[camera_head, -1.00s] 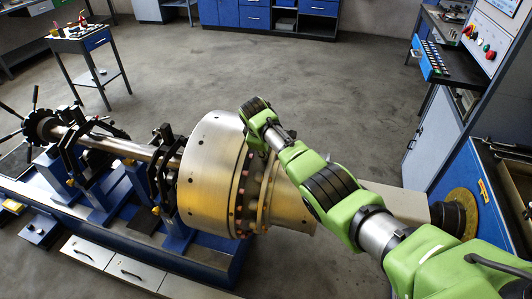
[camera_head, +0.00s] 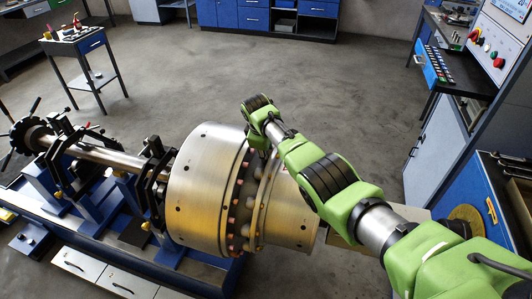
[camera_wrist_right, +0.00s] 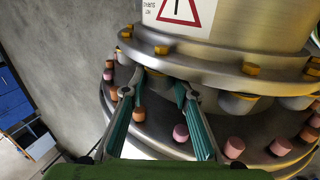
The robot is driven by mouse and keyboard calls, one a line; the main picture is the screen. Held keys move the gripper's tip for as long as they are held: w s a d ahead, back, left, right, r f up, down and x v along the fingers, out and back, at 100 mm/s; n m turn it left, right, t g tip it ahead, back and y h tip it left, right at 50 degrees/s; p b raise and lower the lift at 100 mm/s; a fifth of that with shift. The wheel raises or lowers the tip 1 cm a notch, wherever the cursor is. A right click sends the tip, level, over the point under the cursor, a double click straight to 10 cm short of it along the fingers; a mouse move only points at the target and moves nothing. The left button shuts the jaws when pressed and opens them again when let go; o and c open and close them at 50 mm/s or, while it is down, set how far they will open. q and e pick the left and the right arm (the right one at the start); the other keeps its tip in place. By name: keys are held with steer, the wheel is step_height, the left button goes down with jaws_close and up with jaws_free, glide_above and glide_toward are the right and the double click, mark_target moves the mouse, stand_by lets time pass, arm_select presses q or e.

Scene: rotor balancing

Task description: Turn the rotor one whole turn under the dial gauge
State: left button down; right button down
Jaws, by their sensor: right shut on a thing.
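The rotor (camera_head: 203,190) is a large brass-silver drum with a bolted flange, lying horizontally on a blue stand, with a long shaft (camera_head: 100,151) running left. In the right wrist view its flange (camera_wrist_right: 225,65) shows orange, pink and grey round studs. My right gripper (camera_wrist_right: 161,88) reaches the flange, its teal-padded fingers on both sides of a grey stud beneath the rim, and is shut on it. In the head view the fingers are mostly hidden behind my wrist. My left gripper is not in view. I cannot make out the dial gauge.
A spoked black wheel (camera_head: 28,136) sits at the shaft's left end. Black bearing brackets stand along the blue bed (camera_head: 150,262). A tool cart (camera_head: 75,48) stands at the back left, a control cabinet (camera_head: 490,50) at the right. The floor behind the rotor is clear.

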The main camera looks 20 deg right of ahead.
steer(key=shift+w+d, duration=0.1)
steer(key=shift+w, duration=0.15)
steer(key=shift+s, duration=0.25)
steer(key=c, duration=1.6)
jaws_free()
steer(key=shift+s+a+r, duration=0.1)
steer(key=shift+a, duration=0.1)
steer(key=v, duration=1.2)
steer(key=shift+d, duration=0.1)
